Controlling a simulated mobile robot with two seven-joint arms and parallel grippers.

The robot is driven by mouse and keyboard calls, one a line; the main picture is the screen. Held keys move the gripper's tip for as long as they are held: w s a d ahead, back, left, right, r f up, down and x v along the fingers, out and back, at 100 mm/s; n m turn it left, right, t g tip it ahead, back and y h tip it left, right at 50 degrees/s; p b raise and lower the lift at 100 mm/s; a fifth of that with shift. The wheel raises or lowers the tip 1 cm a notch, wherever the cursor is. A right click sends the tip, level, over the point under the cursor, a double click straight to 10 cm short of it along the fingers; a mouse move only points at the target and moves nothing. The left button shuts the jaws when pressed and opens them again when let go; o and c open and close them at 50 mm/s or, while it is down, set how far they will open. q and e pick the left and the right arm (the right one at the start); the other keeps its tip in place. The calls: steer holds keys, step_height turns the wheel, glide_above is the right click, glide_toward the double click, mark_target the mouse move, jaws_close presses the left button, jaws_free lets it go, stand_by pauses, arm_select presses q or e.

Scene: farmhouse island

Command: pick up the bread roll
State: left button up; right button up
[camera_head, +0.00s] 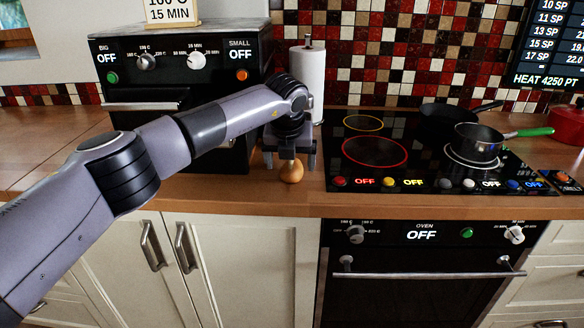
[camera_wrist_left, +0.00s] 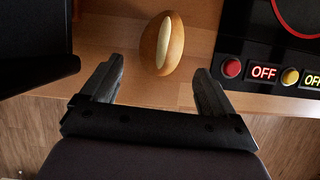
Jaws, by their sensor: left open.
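The bread roll (camera_head: 291,172) is a small golden-brown roll on the wooden counter, between the black countertop oven and the cooktop. It also shows in the left wrist view (camera_wrist_left: 172,50), with a pale split along its top. My left gripper (camera_head: 291,158) points down over it, and in the head view it hides the roll's upper part. I cannot tell the height gap. My right gripper is not in view.
The black countertop oven (camera_head: 140,101) stands left of the roll. A paper towel roll (camera_head: 308,75) stands behind it. The cooktop (camera_head: 400,170) is to the right, with a saucepan (camera_head: 478,148) and a dark pan (camera_head: 440,118). Bare counter (camera_head: 215,190) lies along the front edge.

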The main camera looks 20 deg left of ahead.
mark_target(290, 167)
arm_select(q)
steer(key=shift+p+x, duration=0.3)
steer(key=shift+x, duration=2.1)
steer(key=shift+w+a+r, duration=0.1)
steer(key=shift+w+a, duration=0.05)
steer(key=c, duration=1.2)
